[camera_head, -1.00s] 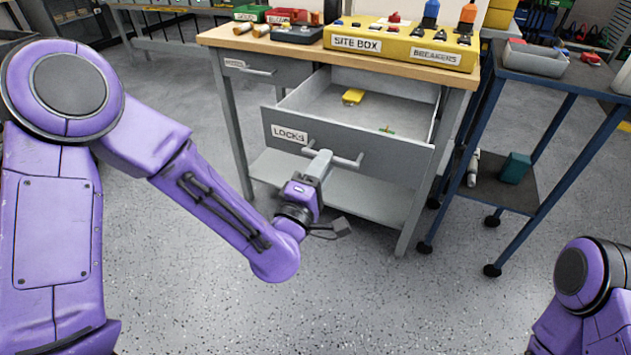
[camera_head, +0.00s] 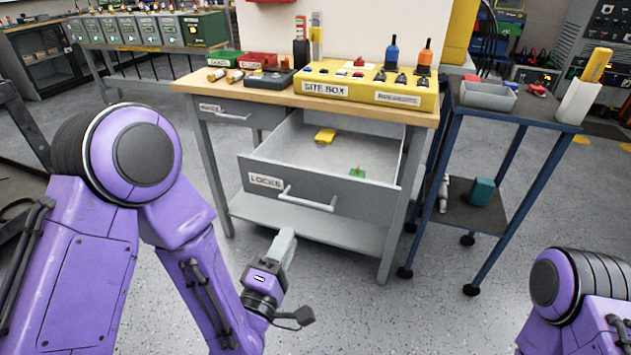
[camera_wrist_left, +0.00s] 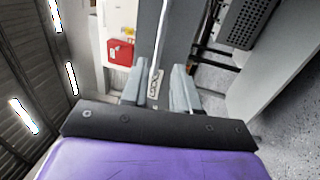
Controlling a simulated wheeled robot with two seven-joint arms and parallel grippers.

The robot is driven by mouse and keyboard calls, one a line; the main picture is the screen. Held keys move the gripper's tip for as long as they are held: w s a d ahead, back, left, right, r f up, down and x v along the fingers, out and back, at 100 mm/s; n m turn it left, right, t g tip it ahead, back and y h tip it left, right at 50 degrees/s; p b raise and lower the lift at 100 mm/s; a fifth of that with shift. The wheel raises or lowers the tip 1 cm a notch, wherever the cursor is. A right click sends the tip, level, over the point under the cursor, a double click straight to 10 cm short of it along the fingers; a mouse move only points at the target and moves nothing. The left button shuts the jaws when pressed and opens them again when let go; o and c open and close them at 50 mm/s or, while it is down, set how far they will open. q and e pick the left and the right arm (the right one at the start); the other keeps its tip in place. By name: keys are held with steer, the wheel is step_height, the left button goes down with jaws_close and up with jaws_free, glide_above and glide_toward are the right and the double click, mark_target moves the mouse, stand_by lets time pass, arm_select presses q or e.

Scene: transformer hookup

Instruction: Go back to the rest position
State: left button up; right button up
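My left gripper (camera_head: 283,245) is below and in front of the open drawer, apart from its handle (camera_head: 306,199). In the left wrist view its two fingers (camera_wrist_left: 160,90) stand apart with nothing between them; part of the LOCKS label shows beyond the gap. The grey LOCKS drawer (camera_head: 220,166) is pulled out of the workbench. Inside it lie a yellow item (camera_head: 325,135) and a small green item (camera_head: 357,172). My right arm shows only as a purple joint at the lower right; its gripper is out of view.
The wooden bench top (camera_head: 190,83) carries the yellow site box (camera_head: 355,88) and several small parts. Speckled floor (camera_head: 350,320) in front of the bench is clear.

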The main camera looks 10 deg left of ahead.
arm_select(q)
steer(key=s+a+f+m+g+y, duration=0.1)
steer(key=s+a+f+m+g, duration=0.25)
steer(key=f, duration=0.45)
steer(key=s+a+f+m+g+y, duration=0.25)
steer(key=s+f+g, duration=0.2)
steer(key=f, duration=0.45)
steer(key=s+a+f+m+g, duration=0.3)
steer(key=f+m+g, duration=0.1)
steer(key=f, duration=0.4)
steer(key=s+a+f+g+y+p, duration=0.1)
steer(key=s+a+f+g, duration=0.2)
steer(key=s, duration=0.4)
steer(key=s+a+f+g+y, duration=0.1)
steer(key=s+a+f+g, duration=0.15)
steer(key=s, duration=0.35)
step_height(320, 180, up, 13)
steer(key=p, duration=1.3)
steer(key=shift+w+a+t, duration=0.2)
steer(key=shift+a+t, duration=0.05)
steer(key=shift+t, duration=0.1)
steer(key=shift+r, duration=0.1)
